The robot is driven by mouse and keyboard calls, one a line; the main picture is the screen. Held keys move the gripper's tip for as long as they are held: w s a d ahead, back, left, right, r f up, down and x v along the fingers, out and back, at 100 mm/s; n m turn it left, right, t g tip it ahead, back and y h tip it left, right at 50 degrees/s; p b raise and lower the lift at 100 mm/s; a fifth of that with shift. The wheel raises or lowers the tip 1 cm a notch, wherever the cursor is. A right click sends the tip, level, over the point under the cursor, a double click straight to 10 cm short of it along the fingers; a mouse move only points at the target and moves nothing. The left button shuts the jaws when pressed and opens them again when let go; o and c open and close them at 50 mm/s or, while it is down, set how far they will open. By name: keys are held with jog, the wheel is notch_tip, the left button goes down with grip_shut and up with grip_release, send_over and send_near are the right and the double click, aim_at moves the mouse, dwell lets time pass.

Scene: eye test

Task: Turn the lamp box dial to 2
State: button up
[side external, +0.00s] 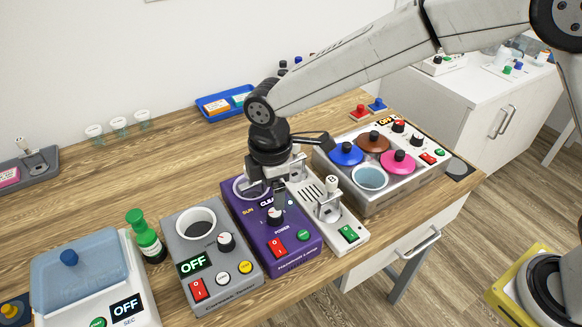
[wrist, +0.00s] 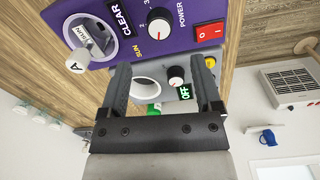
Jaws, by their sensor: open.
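The purple box (side external: 247,219), marked SUN, CLEAR and POWER, is the likely lamp box. It stands near the table's front between a grey box and a white unit. Its black dial with a pale face (side external: 275,215) is just below my gripper (side external: 268,200). In the wrist view the dial (wrist: 160,33) lies beyond the fingertips of my open, empty gripper (wrist: 163,66), with small numbers beside it. I cannot read which number the pointer meets.
The grey box (side external: 180,247) with an OFF display stands close on the left. The white unit with a clamp (side external: 348,214) is close on the right, beside the heater with coloured lids (side external: 357,202). A green-capped bottle (side external: 146,240) stands further left. Bare wood lies behind the boxes.

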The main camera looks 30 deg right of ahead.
aim_at(273, 213)
jog(key=shift+w+f, duration=0.15)
jog(key=shift+f, duration=3.45)
grip_shut()
